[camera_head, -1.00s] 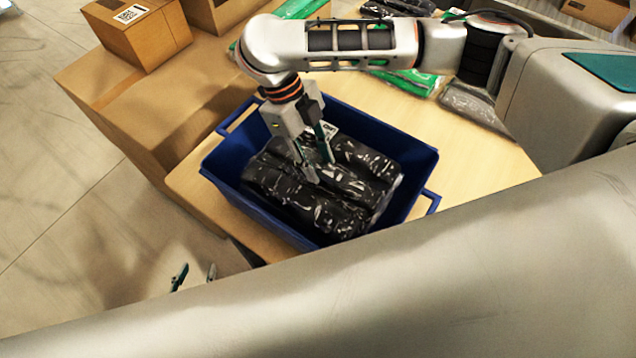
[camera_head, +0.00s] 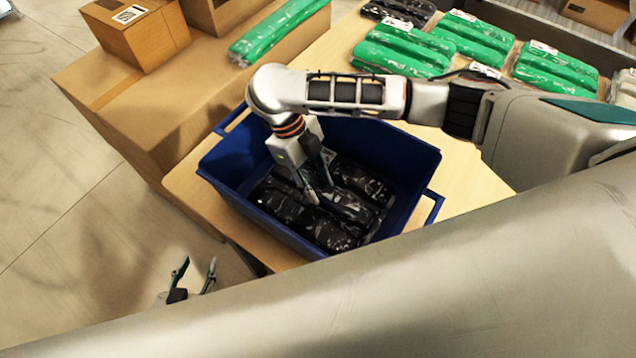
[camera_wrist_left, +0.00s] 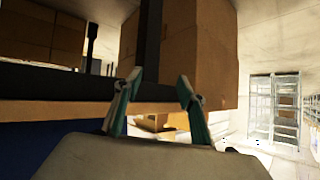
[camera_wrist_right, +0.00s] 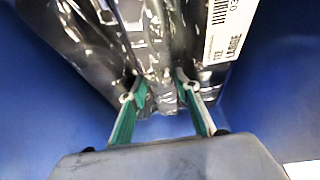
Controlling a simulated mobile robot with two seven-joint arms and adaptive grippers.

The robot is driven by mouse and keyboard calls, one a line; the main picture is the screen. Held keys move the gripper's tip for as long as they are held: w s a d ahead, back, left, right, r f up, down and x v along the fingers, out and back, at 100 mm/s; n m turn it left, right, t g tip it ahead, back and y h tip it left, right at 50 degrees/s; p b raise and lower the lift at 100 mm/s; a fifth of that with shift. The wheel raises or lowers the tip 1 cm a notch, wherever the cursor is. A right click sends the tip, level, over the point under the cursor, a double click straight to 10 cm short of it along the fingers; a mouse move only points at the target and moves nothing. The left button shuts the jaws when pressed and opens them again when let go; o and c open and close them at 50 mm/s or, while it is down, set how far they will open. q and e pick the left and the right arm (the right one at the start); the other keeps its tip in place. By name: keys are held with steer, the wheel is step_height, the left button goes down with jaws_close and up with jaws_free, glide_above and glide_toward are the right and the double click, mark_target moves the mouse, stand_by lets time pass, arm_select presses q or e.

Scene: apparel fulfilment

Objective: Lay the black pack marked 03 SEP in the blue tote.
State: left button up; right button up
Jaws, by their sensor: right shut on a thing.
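The black pack (camera_head: 283,205) lies low inside the blue tote (camera_head: 217,162), on or near its floor. In the right wrist view the same glossy black pack (camera_wrist_right: 110,45) shows a white label (camera_wrist_right: 232,28) reading "TEE LARGE", with the edge of a number cut off. My right gripper (camera_head: 318,196) reaches down into the tote and is shut on the pack's middle fold; its fingers (camera_wrist_right: 162,92) pinch the plastic. My left gripper (camera_head: 192,274) is open and empty, low beside the table; its spread fingers (camera_wrist_left: 158,88) hold nothing.
Several green packs (camera_head: 400,50) and a dark pack (camera_head: 400,10) lie on the table behind my right arm. Another green pack (camera_head: 275,32) lies at the edge of cardboard boxes (camera_head: 140,85) left of the tote. A small labelled carton (camera_head: 140,35) stands on top.

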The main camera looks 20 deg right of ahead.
steer(key=o, duration=1.2)
steer(key=shift+o, duration=0.2)
steer(key=shift+w+a+r, duration=0.1)
steer(key=shift+w+r, duration=0.1)
steer(key=shift+r, duration=0.25)
arm_select(q)
steer(key=shift+s+a+f+y+p, duration=0.15)
steer(key=shift+s+a+p, duration=0.05)
steer(key=shift+a+p, duration=0.2)
steer(key=shift+s+a+f+y+p, duration=0.1)
steer(key=shift+s+a+y+p, duration=0.1)
steer(key=shift+a+p, duration=0.15)
arm_select(e)
steer(key=v, duration=1.1)
arm_select(q)
steer(key=shift+d, duration=0.15)
arm_select(e)
steer(key=shift+a+r, duration=0.1)
